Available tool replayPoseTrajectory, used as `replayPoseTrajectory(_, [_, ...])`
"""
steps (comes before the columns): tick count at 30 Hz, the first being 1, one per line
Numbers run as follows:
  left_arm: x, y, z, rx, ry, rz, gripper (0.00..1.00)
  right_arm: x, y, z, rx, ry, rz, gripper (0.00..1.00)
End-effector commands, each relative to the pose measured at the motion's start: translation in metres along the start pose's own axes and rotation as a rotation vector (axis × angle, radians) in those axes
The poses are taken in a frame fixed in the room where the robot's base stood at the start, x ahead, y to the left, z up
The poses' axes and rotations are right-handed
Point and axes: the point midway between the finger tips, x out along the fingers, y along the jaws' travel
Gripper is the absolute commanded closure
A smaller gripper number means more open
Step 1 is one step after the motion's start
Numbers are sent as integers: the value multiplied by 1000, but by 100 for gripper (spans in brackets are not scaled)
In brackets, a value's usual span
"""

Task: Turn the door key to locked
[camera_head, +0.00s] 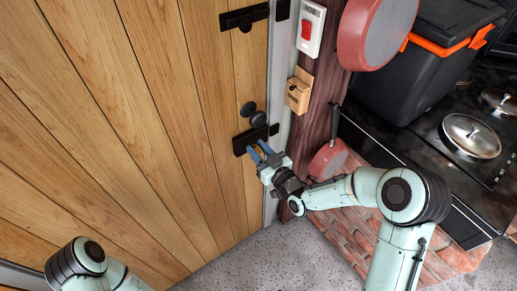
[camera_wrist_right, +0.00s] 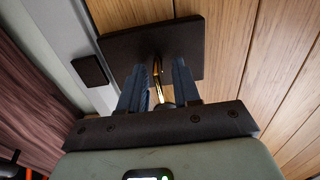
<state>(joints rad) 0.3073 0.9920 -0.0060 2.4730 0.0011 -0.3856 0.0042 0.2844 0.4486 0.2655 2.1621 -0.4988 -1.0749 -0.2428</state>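The door key (camera_wrist_right: 157,82) is brass and sits in the dark lock plate (camera_wrist_right: 185,45) on the wooden door. The lock plate also shows in the head view (camera_head: 240,146). My right gripper (camera_wrist_right: 157,85) reaches to the plate with its two blue fingers on either side of the key. A gap shows between the fingers, so they look open around the key and not pressed on it. In the head view, my right gripper (camera_head: 261,150) hides the key. The key's exact angle is hard to read. My left gripper is out of view; only part of that arm shows.
A round dark knob (camera_head: 256,117) sits just above the lock plate. On the frame are a wooden key holder (camera_head: 298,96) and a white HOB switch (camera_head: 310,30). The hob (camera_head: 455,150) and a black bin (camera_head: 415,80) stand right.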

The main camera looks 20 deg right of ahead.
Motion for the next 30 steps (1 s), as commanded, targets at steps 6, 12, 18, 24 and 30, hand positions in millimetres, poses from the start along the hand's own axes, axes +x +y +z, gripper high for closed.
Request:
replayPoseTrajectory(6, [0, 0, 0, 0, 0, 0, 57, 0, 0, 0, 0, 0, 0, 68])
replayPoseTrajectory(12, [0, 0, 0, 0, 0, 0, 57, 0, 0, 0, 0, 0, 0, 100])
replayPoseTrajectory(18, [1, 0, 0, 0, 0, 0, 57, 0, 0, 0, 8, 0, 0, 100])
replayPoseTrajectory(24, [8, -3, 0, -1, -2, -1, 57, 0, 0, 2, 68, -1, 0, 100])
replayPoseTrajectory(30, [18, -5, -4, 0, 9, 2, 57, 0, 1, 3, 200, -1, 1, 100])
